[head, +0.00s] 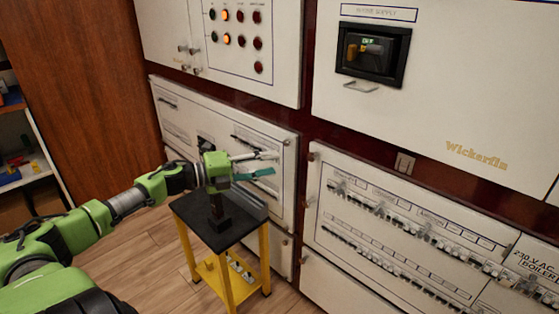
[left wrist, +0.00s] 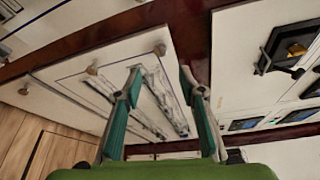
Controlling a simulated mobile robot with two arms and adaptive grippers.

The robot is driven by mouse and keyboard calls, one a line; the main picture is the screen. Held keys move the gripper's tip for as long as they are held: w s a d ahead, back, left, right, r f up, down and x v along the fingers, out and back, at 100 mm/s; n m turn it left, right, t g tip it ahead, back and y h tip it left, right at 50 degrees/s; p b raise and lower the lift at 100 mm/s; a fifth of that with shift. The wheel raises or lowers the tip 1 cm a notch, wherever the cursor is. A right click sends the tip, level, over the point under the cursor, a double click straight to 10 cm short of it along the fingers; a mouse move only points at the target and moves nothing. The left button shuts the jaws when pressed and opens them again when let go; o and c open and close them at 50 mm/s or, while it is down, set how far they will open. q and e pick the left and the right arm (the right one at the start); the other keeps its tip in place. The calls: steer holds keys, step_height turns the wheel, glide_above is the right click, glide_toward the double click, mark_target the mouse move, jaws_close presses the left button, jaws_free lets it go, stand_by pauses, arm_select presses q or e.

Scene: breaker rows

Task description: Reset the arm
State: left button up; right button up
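My left arm comes in from the left in the head view, green with grey and black joints. My left gripper (head: 264,164) is held out above a small table, in front of the lower white panels. Its two fingers, grey and teal, are spread apart with nothing between them. In the left wrist view the same open gripper (left wrist: 161,82) shows both fingers apart, with a white panel door beyond them. I cannot tell the exact gap to the panel. My right arm and right gripper are not in view.
A breaker panel (head: 400,225) with rows of switches is at lower right. A power supply box (head: 373,53) and an indicator panel (head: 238,38) are above. A black-topped yellow table (head: 205,232) carries a dark object (head: 218,212). Wooden floor (head: 140,260) is open left of the table.

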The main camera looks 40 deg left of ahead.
arm_select(q)
steer(key=shift+f, duration=0.1)
